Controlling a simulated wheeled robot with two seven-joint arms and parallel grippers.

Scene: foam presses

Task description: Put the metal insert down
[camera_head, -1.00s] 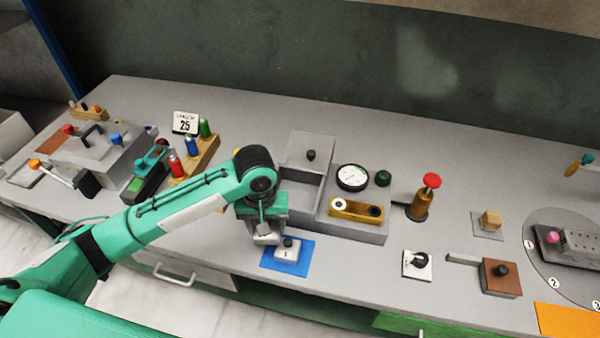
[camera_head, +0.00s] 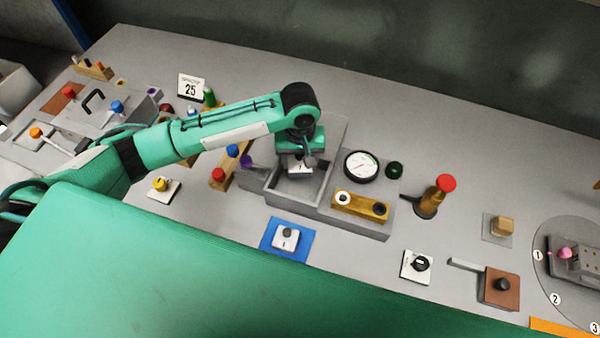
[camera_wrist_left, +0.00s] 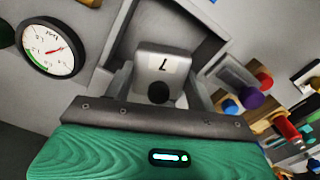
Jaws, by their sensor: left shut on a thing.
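My left gripper (camera_head: 300,162) is shut on a metal insert (camera_head: 299,169), a pale grey block. In the left wrist view the insert (camera_wrist_left: 163,62) shows a "1" on its face and a black knob, between the two fingers (camera_wrist_left: 160,84). The gripper holds it over or within the open grey box (camera_head: 292,200), whose walls also show in the left wrist view (camera_wrist_left: 226,48). I cannot tell whether the insert touches the floor of the box. A similar block (camera_head: 286,239) with a knob lies on a blue mat (camera_head: 271,245). My right gripper is not in view.
Colored-knob pieces and a wooden rack stand left, near my arm. A yellow-knob piece (camera_head: 163,189) lies in front. Bench between mat and black-knob plate (camera_head: 416,267) is clear.

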